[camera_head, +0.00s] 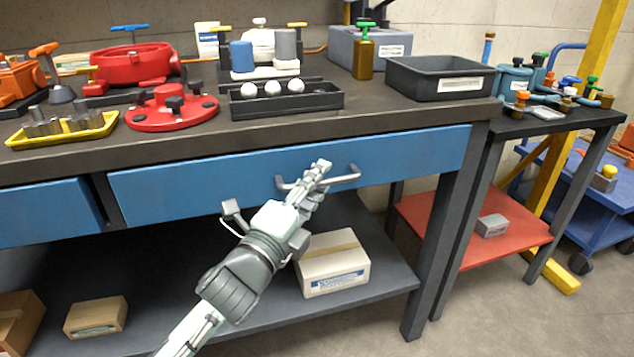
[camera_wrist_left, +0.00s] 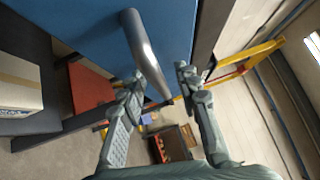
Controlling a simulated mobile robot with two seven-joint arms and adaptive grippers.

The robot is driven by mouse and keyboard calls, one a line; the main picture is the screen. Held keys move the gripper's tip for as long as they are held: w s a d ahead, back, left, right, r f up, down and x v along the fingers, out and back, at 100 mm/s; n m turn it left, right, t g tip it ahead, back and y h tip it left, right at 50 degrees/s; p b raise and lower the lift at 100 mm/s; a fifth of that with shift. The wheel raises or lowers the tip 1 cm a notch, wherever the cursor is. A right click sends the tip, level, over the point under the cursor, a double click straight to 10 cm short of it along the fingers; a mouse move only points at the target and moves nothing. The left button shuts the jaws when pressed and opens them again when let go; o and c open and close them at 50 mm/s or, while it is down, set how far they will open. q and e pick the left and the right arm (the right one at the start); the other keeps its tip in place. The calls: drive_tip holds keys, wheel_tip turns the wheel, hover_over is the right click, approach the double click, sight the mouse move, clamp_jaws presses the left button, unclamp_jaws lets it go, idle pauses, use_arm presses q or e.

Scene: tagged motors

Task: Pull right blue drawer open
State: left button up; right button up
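The right blue drawer (camera_head: 220,186) is set under the dark workbench top, and its front looks about flush with the bench. Its grey bar handle (camera_head: 345,180) sticks out from the front. My left gripper (camera_head: 318,172) reaches up from below, with its fingers at the middle of the handle. In the left wrist view, the handle (camera_wrist_left: 148,58) runs between the two spread fingertips (camera_wrist_left: 160,82), with a visible gap on at least one side. The blue drawer front (camera_wrist_left: 90,28) fills the upper left there. My right gripper is not in view.
A second blue drawer (camera_head: 45,212) is at the left. A cardboard box (camera_head: 333,265) sits on the lower shelf (camera_head: 385,277), below the handle. A bench leg (camera_head: 440,240) stands to the right. A black bin (camera_head: 440,78) and several motor parts are on the bench top.

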use_arm(q)
clamp_jaws()
idle(0.4)
